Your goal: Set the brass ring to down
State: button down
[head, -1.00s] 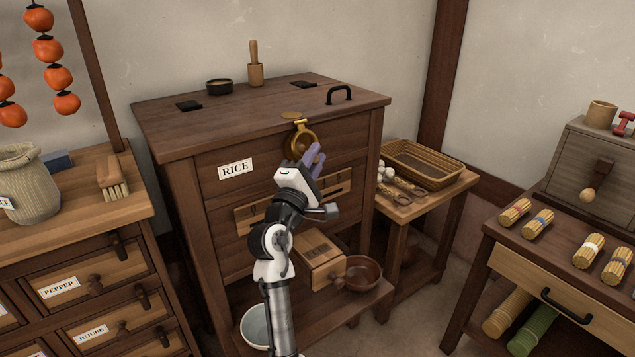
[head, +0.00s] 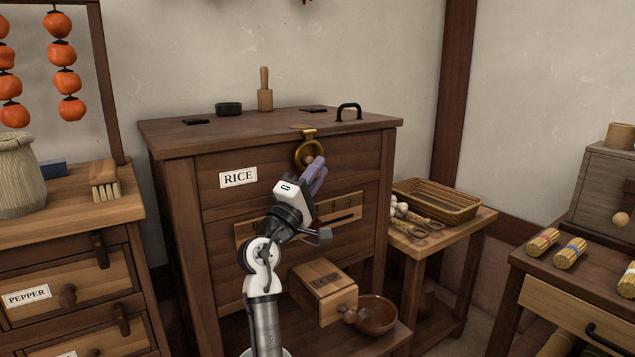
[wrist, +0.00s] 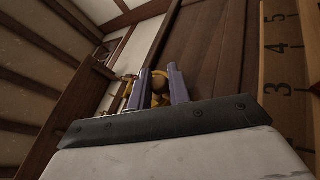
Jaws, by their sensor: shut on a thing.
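The brass ring (head: 299,154) hangs from a brass hasp at the top front edge of the dark wooden chest marked RICE (head: 230,220). It lies against the chest front, around a small round wooden knob. My gripper (head: 316,166), with purple fingers, reaches up from below and is shut on the ring's lower right side. In the wrist view the two fingers (wrist: 157,86) stand upright, with brass parts of the ring (wrist: 161,75) behind and between them. The fingers partly hide the ring and the exact contact.
A slotted wooden gauge strip (head: 345,207) crosses the chest front below the ring. A wooden box (head: 322,290) juts out lower down, beside a brown bowl (head: 376,314). A black handle (head: 349,108) and a black dish (head: 228,109) are on the chest top.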

dwell(0.3)
jog(key=c, duration=1.4)
grip_release()
jog(key=shift+o, duration=0.2)
jog(key=shift+a, duration=0.1)
jog(key=v, duration=1.3)
jog(key=shift+s+a+f, duration=0.2)
jog(key=shift+f, duration=0.05)
